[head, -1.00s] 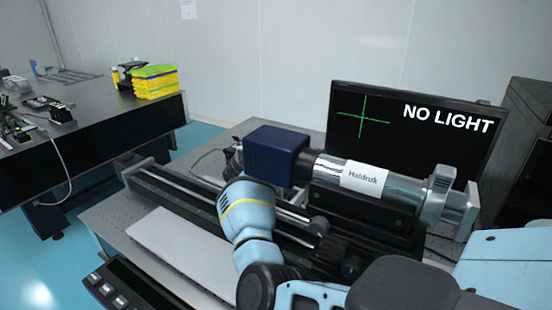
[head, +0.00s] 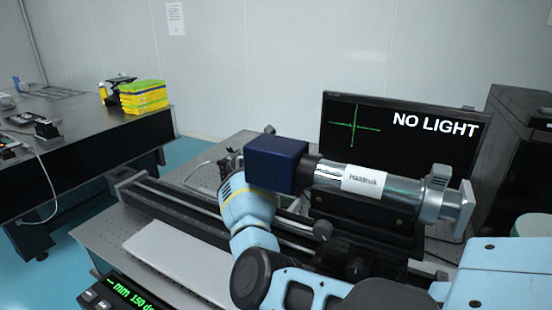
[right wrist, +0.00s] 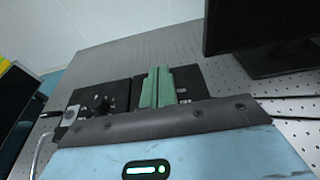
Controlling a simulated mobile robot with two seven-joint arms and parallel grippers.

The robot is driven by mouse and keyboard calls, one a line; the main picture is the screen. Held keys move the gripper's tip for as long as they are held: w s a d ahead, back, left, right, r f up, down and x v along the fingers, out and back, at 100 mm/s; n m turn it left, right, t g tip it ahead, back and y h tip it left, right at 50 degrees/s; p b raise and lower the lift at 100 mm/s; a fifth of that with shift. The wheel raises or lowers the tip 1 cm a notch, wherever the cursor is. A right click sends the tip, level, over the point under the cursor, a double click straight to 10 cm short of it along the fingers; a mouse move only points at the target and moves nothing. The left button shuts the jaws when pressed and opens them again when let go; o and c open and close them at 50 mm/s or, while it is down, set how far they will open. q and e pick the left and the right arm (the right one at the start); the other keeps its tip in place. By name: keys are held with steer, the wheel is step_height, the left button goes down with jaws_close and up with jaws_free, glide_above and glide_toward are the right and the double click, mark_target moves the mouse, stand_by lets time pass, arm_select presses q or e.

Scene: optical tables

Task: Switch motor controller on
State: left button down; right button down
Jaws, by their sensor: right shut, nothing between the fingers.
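In the right wrist view, a black box with a round knob and pale markings (right wrist: 98,101) lies on the perforated table, probably the motor controller. My right gripper (right wrist: 158,80) has green fingers, shut and empty, in front of or over the black casing right of the knob; I cannot tell whether they touch it. In the head view, my right arm reaches behind the dark blue cube, which hides the gripper. A black unit with buttons and a lit green readout (head: 130,293), showing "mm 150", is at the bottom left. My left gripper is not in view.
A silver tube (head: 340,178) with the blue cube (head: 275,163) stands on a black rail assembly. A monitor (head: 400,137) behind it reads "NO LIGHT". A flat grey plate (head: 175,262) lies in front. Yellow-green boxes (head: 143,97) stand on the left table.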

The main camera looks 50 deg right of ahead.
steer(key=shift+a, duration=0.15)
steer(key=v, duration=0.7)
steer(key=shift+s+a, duration=0.15)
steer(key=shift+a, duration=0.1)
steer(key=shift+r, duration=0.1)
stand_by(0.5)
